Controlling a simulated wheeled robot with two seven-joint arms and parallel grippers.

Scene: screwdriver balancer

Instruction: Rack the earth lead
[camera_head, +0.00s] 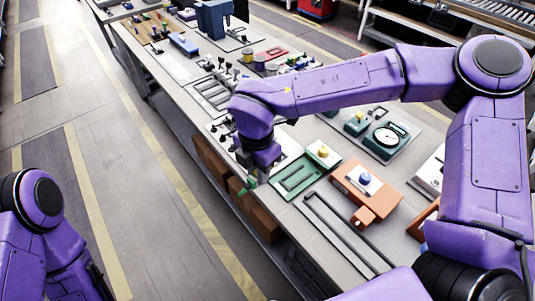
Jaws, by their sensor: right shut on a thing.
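My right arm reaches across the bench from the right, and its gripper (253,172) points down near the bench's left edge. It is shut on a small green piece (249,183), probably the earth lead, beside a green tray (298,178). The jaws hide part of the piece, and its full shape is too small to tell. Small dark upright parts (221,128) stand on a light plate just beyond the gripper; I cannot tell whether they are the rack. My left arm shows at the bottom left, but its gripper is outside the view.
An orange block (367,188) with a blue knob and a green unit with a round dial (388,137) lie to the right. Dark rails (345,233) lie in front. Many fixtures fill the bench farther back. The floor (110,150) to the left is clear.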

